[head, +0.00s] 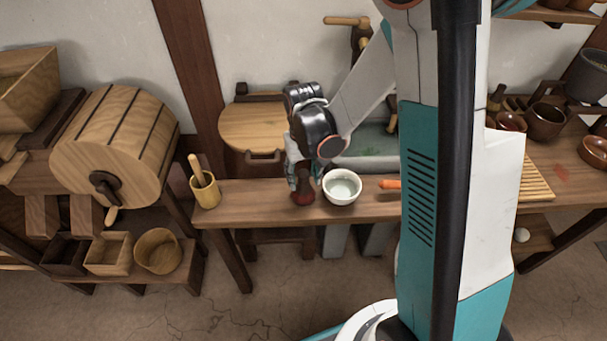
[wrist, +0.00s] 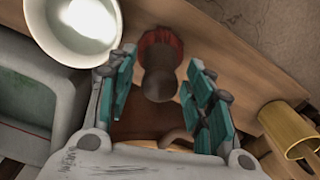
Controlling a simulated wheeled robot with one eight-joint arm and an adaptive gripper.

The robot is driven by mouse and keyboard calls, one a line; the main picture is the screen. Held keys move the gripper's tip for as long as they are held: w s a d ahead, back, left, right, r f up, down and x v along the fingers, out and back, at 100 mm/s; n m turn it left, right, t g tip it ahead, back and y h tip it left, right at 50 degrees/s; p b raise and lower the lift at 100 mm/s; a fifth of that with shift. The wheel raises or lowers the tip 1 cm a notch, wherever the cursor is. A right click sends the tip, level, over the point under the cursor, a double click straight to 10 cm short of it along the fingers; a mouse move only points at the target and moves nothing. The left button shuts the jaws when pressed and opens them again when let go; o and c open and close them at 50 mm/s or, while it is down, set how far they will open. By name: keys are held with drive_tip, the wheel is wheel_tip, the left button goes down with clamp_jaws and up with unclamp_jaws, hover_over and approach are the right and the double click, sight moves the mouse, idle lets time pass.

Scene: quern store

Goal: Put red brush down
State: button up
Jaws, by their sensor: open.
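The red brush (head: 303,191) stands on the wooden bench, just left of a white bowl. In the wrist view the brush (wrist: 160,75) shows a dark rounded handle and a red bristle end towards the bench. My gripper (head: 303,175) is directly above and around the brush's upper part in the head view. In the wrist view its teal fingers (wrist: 157,95) are spread on both sides of the handle, with gaps showing. The gripper is open. Its fingers partly hide the brush in the head view.
The white bowl (head: 342,188) is close on the brush's right. A yellow cup (head: 205,190) with a stick in it stands at the bench's left end. Bare bench (head: 250,193) lies between cup and brush.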

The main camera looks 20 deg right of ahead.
wheel_tip(320, 180, up, 13)
drive_tip(key=p, duration=0.5)
drive_tip(key=s+r+t, duration=0.7)
drive_tip(key=s+r, duration=0.6)
drive_tip(key=s, duration=0.2)
drive_tip(key=shift+r+n, duration=0.3)
drive_tip(key=shift+r, duration=0.05)
drive_tip(key=shift+o, duration=0.6)
